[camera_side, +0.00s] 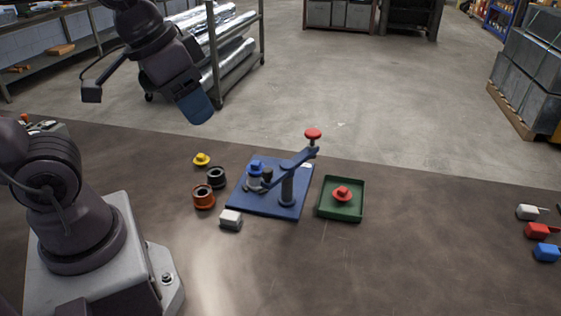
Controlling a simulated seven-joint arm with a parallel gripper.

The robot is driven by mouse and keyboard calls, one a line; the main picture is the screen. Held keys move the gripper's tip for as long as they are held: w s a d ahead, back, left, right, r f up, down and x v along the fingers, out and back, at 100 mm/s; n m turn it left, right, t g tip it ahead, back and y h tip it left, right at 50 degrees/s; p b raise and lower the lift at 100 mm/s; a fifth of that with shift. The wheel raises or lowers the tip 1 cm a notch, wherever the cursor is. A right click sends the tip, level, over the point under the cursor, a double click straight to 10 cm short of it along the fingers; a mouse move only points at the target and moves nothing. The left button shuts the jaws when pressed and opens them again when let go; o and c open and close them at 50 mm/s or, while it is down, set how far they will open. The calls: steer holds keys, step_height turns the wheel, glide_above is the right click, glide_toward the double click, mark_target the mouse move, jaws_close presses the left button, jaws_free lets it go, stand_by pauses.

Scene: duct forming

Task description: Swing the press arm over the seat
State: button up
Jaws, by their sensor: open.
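The press stands on a blue base plate (270,205). Its blue press arm (298,160) pivots on a grey post (287,188). A red knob (313,134) tops the arm's far right end, and a dark press head (267,176) is at its near left end. The grey seat (253,184) is at the plate's left, with a blue flanged piece (256,167) at its top. The press head appears just right of the seat; I cannot tell whether they overlap. My gripper (196,108) is open, high at the upper left, away from the press. Its fingers are seen edge-on.
A green tray (327,213) right of the press holds a red flanged piece (342,194). Left are a yellow piece (202,159), a black ring (216,177), an orange ring (204,196) and a white block (230,219). Several coloured blocks (537,230) lie far right.

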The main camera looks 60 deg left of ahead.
steer(key=w+a+f+g, duration=0.2)
steer(key=w+f+g, duration=0.15)
steer(key=w, duration=0.55)
steer(key=g, duration=0.6)
glide_toward(268, 169)
steer(key=shift+t, duration=0.25)
steer(key=x, duration=0.9)
steer(key=shift+s+f, duration=0.15)
steer(key=shift+s, duration=0.15)
steer(key=shift+c, duration=0.3)
jaws_close()
